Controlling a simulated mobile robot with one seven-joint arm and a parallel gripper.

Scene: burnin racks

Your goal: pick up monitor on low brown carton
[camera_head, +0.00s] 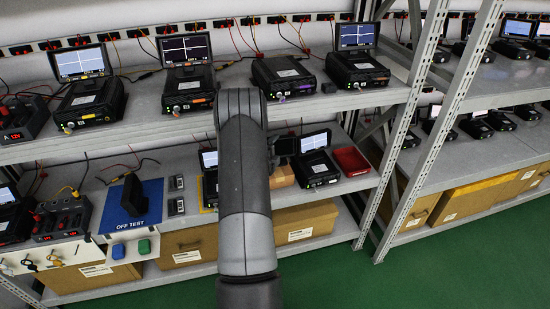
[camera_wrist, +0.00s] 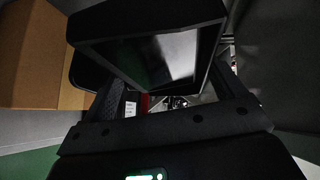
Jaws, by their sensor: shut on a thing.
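The monitor (camera_wrist: 150,48) is a dark-framed panel with a blank, dark screen. In the wrist view it sits tilted between the fingers of my gripper (camera_wrist: 180,88), which is shut on it. In the head view a dark piece (camera_head: 286,146), seemingly the monitor, shows just right of my arm. A low brown carton (camera_head: 283,178) shows below it on the middle shelf, partly hidden by my arm. Whether the monitor touches the carton cannot be told. A brown carton face (camera_wrist: 35,55) fills the left of the wrist view.
A tester with a lit screen (camera_head: 316,165) and a red tray (camera_head: 350,160) stand close to the right. A blue "OFF TEST" mat (camera_head: 150,205) with a dark device lies left. The upper shelf (camera_head: 225,90) overhangs; a rack post (camera_head: 400,150) stands right.

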